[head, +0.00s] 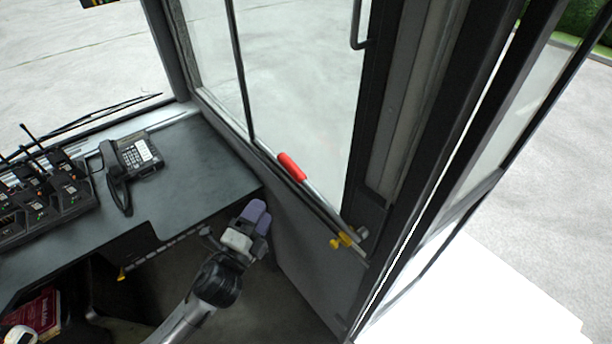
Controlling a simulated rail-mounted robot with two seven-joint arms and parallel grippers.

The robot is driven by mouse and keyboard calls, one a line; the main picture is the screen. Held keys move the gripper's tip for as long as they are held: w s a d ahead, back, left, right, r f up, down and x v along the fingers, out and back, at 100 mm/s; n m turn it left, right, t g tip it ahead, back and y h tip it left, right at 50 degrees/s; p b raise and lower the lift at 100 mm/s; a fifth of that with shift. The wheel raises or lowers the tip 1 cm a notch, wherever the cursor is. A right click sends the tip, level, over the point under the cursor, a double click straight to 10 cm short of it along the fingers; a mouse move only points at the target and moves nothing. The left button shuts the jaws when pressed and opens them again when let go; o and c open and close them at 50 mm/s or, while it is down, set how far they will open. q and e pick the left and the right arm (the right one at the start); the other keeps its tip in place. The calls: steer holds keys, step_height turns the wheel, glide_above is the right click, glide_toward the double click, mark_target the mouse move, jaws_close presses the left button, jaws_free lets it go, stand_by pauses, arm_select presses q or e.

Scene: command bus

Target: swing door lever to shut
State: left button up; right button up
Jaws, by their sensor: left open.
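The door lever is a thin metal rod with a red grip (291,167). It lies slantwise along the lower edge of the side window, and its lower right end meets a yellow fitting (342,241) by the door post. My left gripper (256,215) has purple finger pads and is open and empty. It is below and left of the red grip, apart from it in the picture, near the right corner of the dashboard. The door panels (480,150) stand at the right, with bright ground showing beside them.
A grey dashboard (195,170) fills the left, with a desk phone (130,160) and several radios in a charger (55,195). A red book (42,312) lies low at the left. A dark wall panel (310,265) stands below the lever. Open floor shows around my left arm.

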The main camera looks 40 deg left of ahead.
mark_target(289, 169)
arm_select(q)
steer(key=shift+m+h, duration=0.4)
steer(key=shift+m, duration=0.4)
steer(key=p+x, duration=0.1)
steer(key=x, duration=0.3)
steer(key=p+x, duration=0.1)
steer(key=x, duration=0.3)
steer(key=r+p+x, duration=0.1)
steer(key=x, duration=0.3)
steer(key=shift+w+d+p, duration=0.2)
steer(key=shift+w+p, duration=0.1)
steer(key=shift+p, duration=0.1)
steer(key=shift+w+a, duration=0.1)
steer(key=shift+w, duration=0.45)
arm_select(e)
steer(key=shift+a+r, duration=0.1)
steer(key=shift+r, duration=1.85)
arm_select(q)
steer(key=shift+c, duration=0.4)
jaws_close()
